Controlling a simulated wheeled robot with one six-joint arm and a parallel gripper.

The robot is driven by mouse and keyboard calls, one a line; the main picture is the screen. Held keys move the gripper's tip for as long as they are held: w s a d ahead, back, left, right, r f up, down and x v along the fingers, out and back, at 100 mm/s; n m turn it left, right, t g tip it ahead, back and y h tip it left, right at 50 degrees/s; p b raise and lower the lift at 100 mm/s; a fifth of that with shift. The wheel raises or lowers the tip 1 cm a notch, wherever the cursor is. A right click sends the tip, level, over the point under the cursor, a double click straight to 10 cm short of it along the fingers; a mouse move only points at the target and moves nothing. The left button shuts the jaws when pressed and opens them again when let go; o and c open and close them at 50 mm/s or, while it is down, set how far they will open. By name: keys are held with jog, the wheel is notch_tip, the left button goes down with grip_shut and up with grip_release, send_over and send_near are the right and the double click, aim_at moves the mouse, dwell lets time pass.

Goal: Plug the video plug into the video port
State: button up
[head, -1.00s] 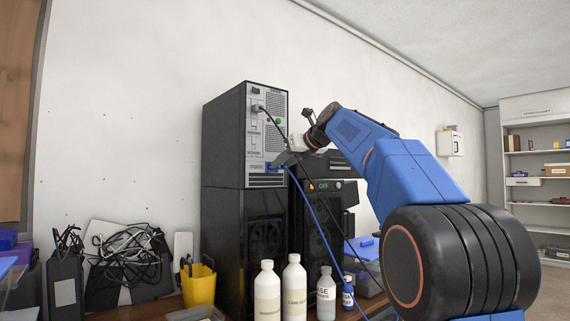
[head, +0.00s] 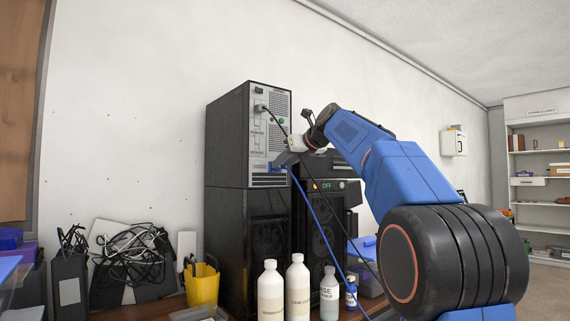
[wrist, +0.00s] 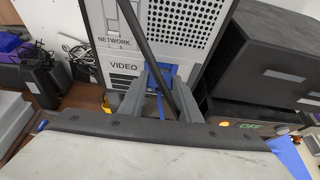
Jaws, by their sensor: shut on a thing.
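The black computer tower (head: 230,140) stands with its grey port panel facing me; the wrist view shows its "VIDEO" label (wrist: 121,66) just left of the plug. The blue video plug (wrist: 160,75) is between my gripper's fingers, against or very near the panel beside that label. My gripper (wrist: 158,92) is shut on it, and the fingers cover its sides. The blue cable (head: 318,215) hangs from the plug down to the right. The video port is hidden behind the plug and fingers, so I cannot tell how deep the plug sits.
A black cable (head: 273,121) runs from a higher socket across the panel and past my gripper. A black unit with an "OFF" display (head: 326,186) stands right of the tower. Bottles (head: 298,285) and a yellow cup (head: 201,286) stand in front.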

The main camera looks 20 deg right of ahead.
jog(key=shift+w, duration=0.35)
jog(key=o, duration=1.1)
jog(key=shift+s, duration=0.1)
jog(key=shift+v, duration=2.5)
jog(key=shift+s, duration=0.1)
jog(key=v, duration=1.7)
